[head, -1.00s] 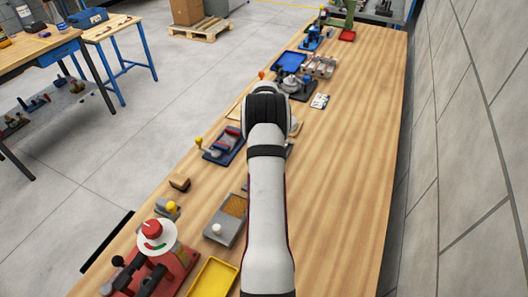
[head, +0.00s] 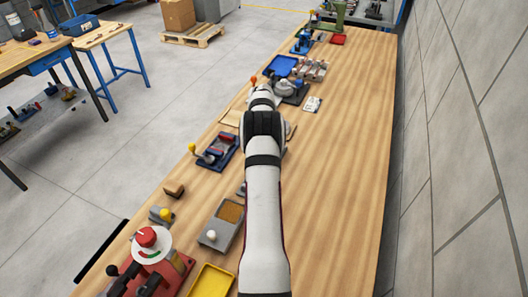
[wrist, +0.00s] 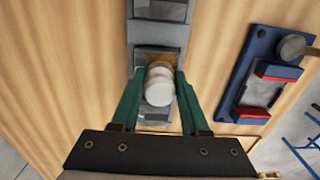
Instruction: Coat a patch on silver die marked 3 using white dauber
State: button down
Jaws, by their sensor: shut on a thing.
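In the wrist view my gripper (wrist: 160,75) has its two green fingers shut on a pale, round-topped piece (wrist: 158,92), which looks like the white dauber. Its lower end is hidden beneath its top. Behind and below it runs a grey metal strip (wrist: 160,35) with stepped blocks or pockets and a brownish patch beside the dauber. I cannot tell whether the dauber touches it. No number is readable, so I cannot tell which part is the silver die marked 3. In the head view my arm hides the gripper and the held piece.
A blue fixture with red jaws (head: 215,152) stands left of my arm; it also shows in the wrist view (wrist: 262,85). Nearer are a grey tray (head: 221,225) with a tan pad and white knob, and a yellow tray (head: 210,281). The bench's right side is clear.

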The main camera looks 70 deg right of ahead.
jog(key=a, duration=0.3)
jog(key=shift+a, duration=0.15)
jog(key=shift+a+r, duration=0.1)
jog(key=shift+r, duration=0.1)
notch_tip(320, 180, up, 8)
dwell(0.4)
jog(key=shift+f, duration=0.15)
